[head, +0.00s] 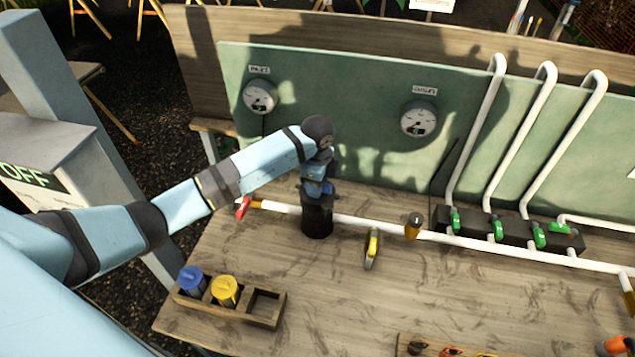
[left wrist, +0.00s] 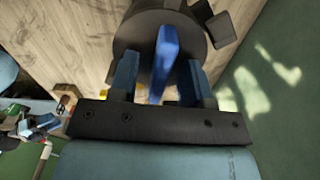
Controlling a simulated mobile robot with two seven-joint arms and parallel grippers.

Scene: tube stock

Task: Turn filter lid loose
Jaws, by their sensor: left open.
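The black filter housing (head: 317,222) stands upright on the white pipe at the back of the bench. Its round black lid (left wrist: 138,32) shows in the left wrist view, with a raised blue bar (left wrist: 166,52) across it. My left gripper (head: 318,187) is over the housing, pointing down, and hides most of the lid in the head view. In the left wrist view its two blue fingers are apart, one on each side of the blue bar. I cannot tell whether either finger touches the bar. My right gripper is in neither view.
A wooden rack (head: 262,318) with a blue-topped canister (head: 192,280), a yellow-topped canister (head: 224,291) and an empty slot stands at the front left. A yellow-handled valve (head: 373,246) is right of the housing. Green valves (head: 497,230) line the back right.

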